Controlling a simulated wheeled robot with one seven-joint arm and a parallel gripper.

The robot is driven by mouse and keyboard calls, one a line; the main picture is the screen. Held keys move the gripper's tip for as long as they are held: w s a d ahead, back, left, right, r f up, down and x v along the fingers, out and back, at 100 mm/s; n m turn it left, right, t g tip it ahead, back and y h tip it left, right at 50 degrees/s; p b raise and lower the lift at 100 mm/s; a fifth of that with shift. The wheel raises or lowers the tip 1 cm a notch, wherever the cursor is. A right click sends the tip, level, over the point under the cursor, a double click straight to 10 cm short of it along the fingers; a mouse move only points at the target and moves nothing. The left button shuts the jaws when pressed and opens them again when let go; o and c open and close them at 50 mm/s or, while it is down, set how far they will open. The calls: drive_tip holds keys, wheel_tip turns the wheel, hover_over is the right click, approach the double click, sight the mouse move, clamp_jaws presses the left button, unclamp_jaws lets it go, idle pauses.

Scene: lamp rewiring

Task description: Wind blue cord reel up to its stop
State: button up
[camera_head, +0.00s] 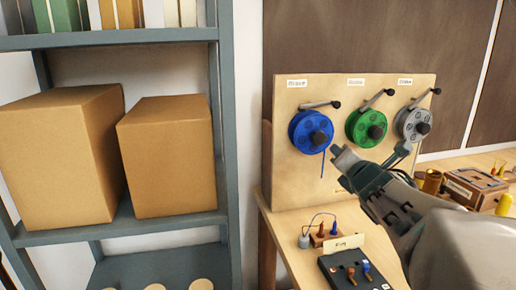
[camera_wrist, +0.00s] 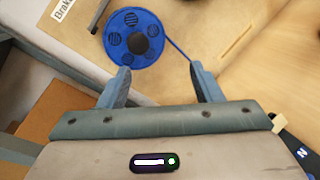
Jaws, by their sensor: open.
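The blue cord reel (camera_head: 308,130) is mounted at the left of an upright wooden board, with a black hub in front and a crank handle at its top. A short blue cord hangs from it. In the wrist view the blue reel (camera_wrist: 134,38) is ahead of the fingers, with its cord running down to the right. My gripper (camera_head: 340,166) is open and empty, below and to the right of the reel, apart from it. It also shows in the wrist view (camera_wrist: 158,85), with both fingers spread. The reel's crank is not clearly visible in the wrist view.
A green reel (camera_head: 366,128) and a grey reel (camera_head: 412,124) sit to the right on the same board (camera_head: 340,95). A black switch box (camera_head: 340,268) and small plugs stand on the table below. A shelf with cardboard boxes (camera_head: 168,155) is at left.

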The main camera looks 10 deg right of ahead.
sight(320, 138)
drive_tip(key=w+n+y, duration=0.1)
drive_tip(key=w+n, duration=0.3)
drive_tip(key=w+n+t+y, duration=0.1)
drive_tip(key=w+n+y, duration=0.1)
drive_tip(key=w+n, duration=0.2)
drive_tip(key=w+n+t+y+b, duration=0.1)
drive_tip(key=w+n, duration=0.4)
drive_tip(key=w, duration=0.1)
drive_tip(key=shift+w+y, duration=0.2)
drive_tip(key=shift+y, duration=0.1)
drive_tip(key=shift+r, duration=0.1)
drive_tip(key=c, duration=1)
